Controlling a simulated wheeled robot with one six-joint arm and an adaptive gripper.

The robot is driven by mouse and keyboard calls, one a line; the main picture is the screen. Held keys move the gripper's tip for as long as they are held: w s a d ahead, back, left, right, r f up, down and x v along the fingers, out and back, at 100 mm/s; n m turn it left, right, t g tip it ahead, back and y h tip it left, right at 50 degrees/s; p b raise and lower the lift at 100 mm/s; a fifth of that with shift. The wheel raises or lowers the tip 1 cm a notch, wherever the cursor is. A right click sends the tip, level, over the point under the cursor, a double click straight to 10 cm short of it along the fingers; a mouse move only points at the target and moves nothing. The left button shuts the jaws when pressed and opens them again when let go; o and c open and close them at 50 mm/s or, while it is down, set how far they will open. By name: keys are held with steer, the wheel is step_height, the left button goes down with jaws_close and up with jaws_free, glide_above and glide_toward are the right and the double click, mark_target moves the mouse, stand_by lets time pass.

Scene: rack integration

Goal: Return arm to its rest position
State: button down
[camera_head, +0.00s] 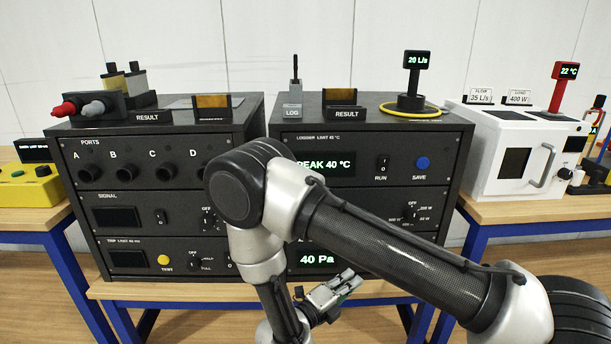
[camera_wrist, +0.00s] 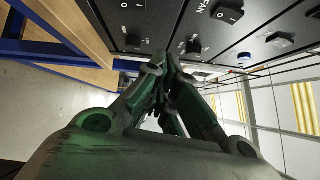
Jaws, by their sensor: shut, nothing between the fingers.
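My arm reaches in from the lower right in the head view and bends down in front of the two dark instrument racks. My gripper shows in the wrist view (camera_wrist: 166,62), with its fingers brought together and nothing between them. The left rack (camera_head: 130,215) has ports A to D. The right rack (camera_head: 440,165) reads PEAK 40 °C and 40 Pa and is partly hidden by my arm.
A white box with a handle (camera_head: 505,150) stands on the right table (camera_head: 540,208). A yellow box (camera_head: 28,190) is on the left table. A yellow ring lies around a black stand reading 20 L/s (camera_head: 412,100). Open floor shows at the bottom left.

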steer(key=s+d+r+m+g+y, duration=0.2)
steer(key=d+r+m+g, duration=0.5)
steer(key=d+r+m, duration=0.35)
steer(key=s+d+r+m+g+y, duration=0.2)
steer(key=d+r+m+g, duration=0.45)
steer(key=r+m, duration=0.6)
steer(key=s+d+r+m+t+y, duration=0.2)
steer(key=s+r+m+t+y, duration=0.1)
steer(key=s+r+m+y, duration=0.2)
steer(key=s+d+r+m+t+y, duration=0.3)
steer(key=s+r+m+y, duration=0.2)
steer(key=s+m, duration=0.4)
steer(key=r+m, duration=0.1)
steer(key=m, duration=0.4)
steer(key=shift+r, duration=0.2)
